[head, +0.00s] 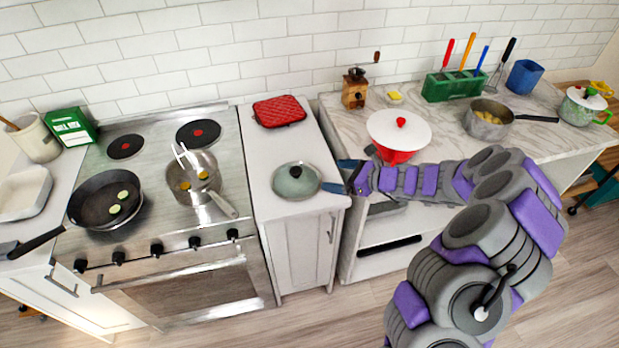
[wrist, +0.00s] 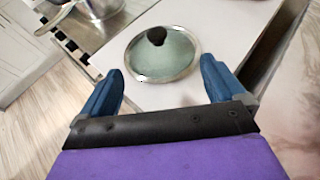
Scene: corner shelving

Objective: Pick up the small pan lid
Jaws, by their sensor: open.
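The small pan lid (head: 296,181) is round and grey-green with a pale metal rim and a black knob. It lies knob up on the white counter right of the stove. In the wrist view the lid (wrist: 162,55) is just ahead of my gripper, with its knob near the top. My gripper (head: 340,175) comes in from the right in the head view. Its two blue fingers are apart and empty in the wrist view (wrist: 158,85), one toward each side of the lid's near edge. I cannot tell whether they touch it.
The stove (head: 218,120) carries a black frying pan (head: 85,205) and a metal pan (head: 205,165). A red pot with a white lid (head: 398,130) stands right of the gap between counters. A red folded mat (head: 279,111) lies behind the lid. The counter between is clear.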

